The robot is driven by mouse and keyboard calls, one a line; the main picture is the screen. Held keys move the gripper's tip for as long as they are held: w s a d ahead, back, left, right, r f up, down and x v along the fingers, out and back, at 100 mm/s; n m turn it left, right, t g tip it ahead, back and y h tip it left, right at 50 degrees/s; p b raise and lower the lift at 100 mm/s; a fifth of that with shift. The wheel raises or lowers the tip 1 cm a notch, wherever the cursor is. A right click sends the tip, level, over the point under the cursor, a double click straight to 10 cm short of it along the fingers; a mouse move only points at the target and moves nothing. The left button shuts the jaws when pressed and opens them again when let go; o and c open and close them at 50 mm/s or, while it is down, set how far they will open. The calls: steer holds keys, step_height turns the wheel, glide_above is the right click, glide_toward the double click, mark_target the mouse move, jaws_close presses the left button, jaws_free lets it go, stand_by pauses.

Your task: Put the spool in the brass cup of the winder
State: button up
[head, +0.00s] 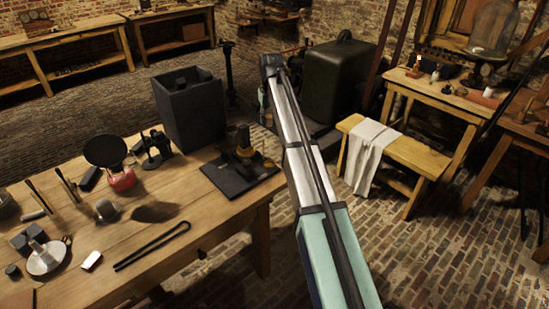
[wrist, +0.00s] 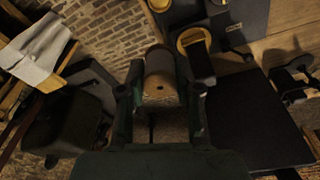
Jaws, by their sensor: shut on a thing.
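My gripper (wrist: 161,92) is shut on the spool (wrist: 160,68), a brownish cylinder between the two fingers in the wrist view. The winder is a dark board (head: 232,180) with brass and dark upright parts, at the table's right end in the head view. In the wrist view its board (wrist: 243,18) lies at upper right, with round yellow brass rims, one of them the rim (wrist: 187,36) nearest the spool. I cannot tell which is the cup. In the head view my gripper (head: 264,103) hangs beyond the winder, past the table edge; the spool is hard to make out there.
A tall dark open box (head: 190,112) stands on the table (head: 190,215) behind the winder. A green case (head: 342,82) and a bench with a white cloth (head: 368,150) stand to the right. Tools and a red-based pan (head: 121,181) cover the table's left part. Brick floor lies beneath my gripper.

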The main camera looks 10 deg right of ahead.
step_height(320, 180, down, 17)
steer(key=p, duration=0.3)
steer(key=shift+f+p, duration=0.15)
steer(key=shift+p, duration=0.25)
steer(key=shift+f, duration=0.2)
steer(key=shift+f, duration=0.4)
steer(key=shift+f+b, duration=0.2)
steer(key=shift+b, duration=0.1)
steer(key=o, duration=0.9)
steer(key=shift+o, duration=0.2)
